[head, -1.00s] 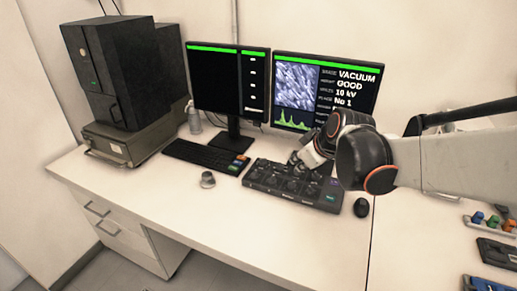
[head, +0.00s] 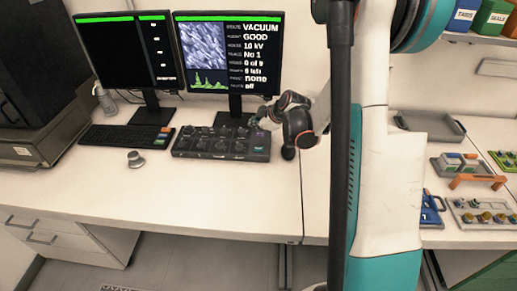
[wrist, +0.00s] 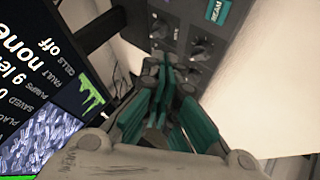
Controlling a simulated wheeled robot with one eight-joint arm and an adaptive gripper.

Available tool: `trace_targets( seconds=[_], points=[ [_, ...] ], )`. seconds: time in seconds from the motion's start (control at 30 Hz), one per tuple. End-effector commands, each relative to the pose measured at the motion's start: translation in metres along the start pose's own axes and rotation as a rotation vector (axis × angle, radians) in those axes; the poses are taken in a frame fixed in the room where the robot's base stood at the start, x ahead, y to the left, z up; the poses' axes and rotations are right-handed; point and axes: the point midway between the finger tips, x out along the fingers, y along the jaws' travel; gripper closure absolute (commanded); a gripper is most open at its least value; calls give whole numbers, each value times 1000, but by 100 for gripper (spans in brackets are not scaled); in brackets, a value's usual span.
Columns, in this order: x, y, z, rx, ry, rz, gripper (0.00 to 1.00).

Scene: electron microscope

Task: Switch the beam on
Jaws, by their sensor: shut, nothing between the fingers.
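The control panel (head: 218,143) is a dark box with several knobs, lying in front of the right monitor (head: 228,52). The teal key marked BEAM (wrist: 217,11) is on the panel at the top of the wrist view, partly cut off by the frame edge. A small green patch (head: 258,149) shows at the panel's right end in the head view. My gripper (wrist: 168,65) is shut and empty, its teal-padded fingertips over the panel near the knobs, below and left of the BEAM key in the picture. Whether the tips touch the panel cannot be told.
The right monitor reads VACUUM GOOD, 10 kV, none and off. A keyboard (head: 127,136) and a loose grey knob (head: 135,159) lie left of the panel. A tray (head: 431,126) and small racks stand on the right bench. The front desk is clear.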

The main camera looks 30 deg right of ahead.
Motion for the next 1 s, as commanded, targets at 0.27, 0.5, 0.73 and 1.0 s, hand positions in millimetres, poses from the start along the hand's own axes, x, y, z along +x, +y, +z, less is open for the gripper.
trace_targets(
  seconds=[0.27,0.5,0.73,1.0],
  points=[
    [3,-2,2,1,0,0,100],
    [17,-12,12,1,0,-1,100],
    [38,-28,28,1,0,-1,100],
    [59,-43,43,1,0,-1,100]
  ],
)
